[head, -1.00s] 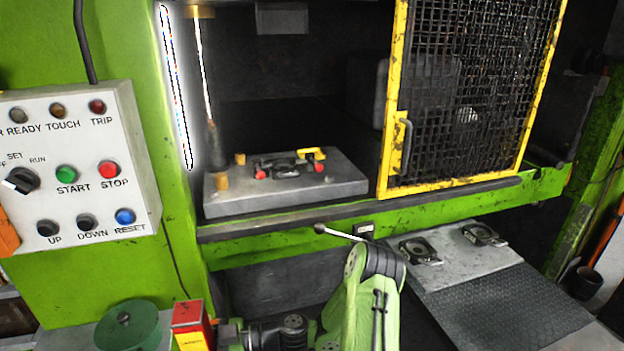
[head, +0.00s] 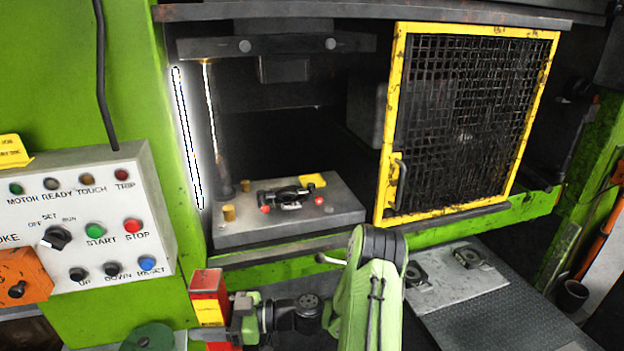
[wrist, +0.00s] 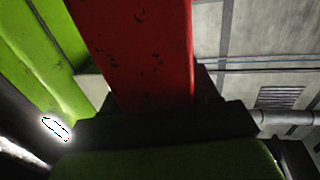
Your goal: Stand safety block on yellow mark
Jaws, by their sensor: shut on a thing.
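The safety block (head: 206,285) is a red upright block with a yellow label, at the lower left in the head view. My gripper (head: 232,318) is shut on it and holds it in front of the press, left of my folded arm. In the wrist view the red block (wrist: 140,50) rises from between the dark jaws (wrist: 165,128). The yellow mark (head: 313,180) is a small patch at the back right of the grey die plate (head: 340,215) inside the press. The block is well apart from it.
A dark fixture with red knobs (head: 290,197) lies on the plate before the mark. The ram (head: 280,45) hangs above. A yellow mesh guard (head: 465,120) covers the right side; the left opening is free. A control panel (head: 90,225) stands at left.

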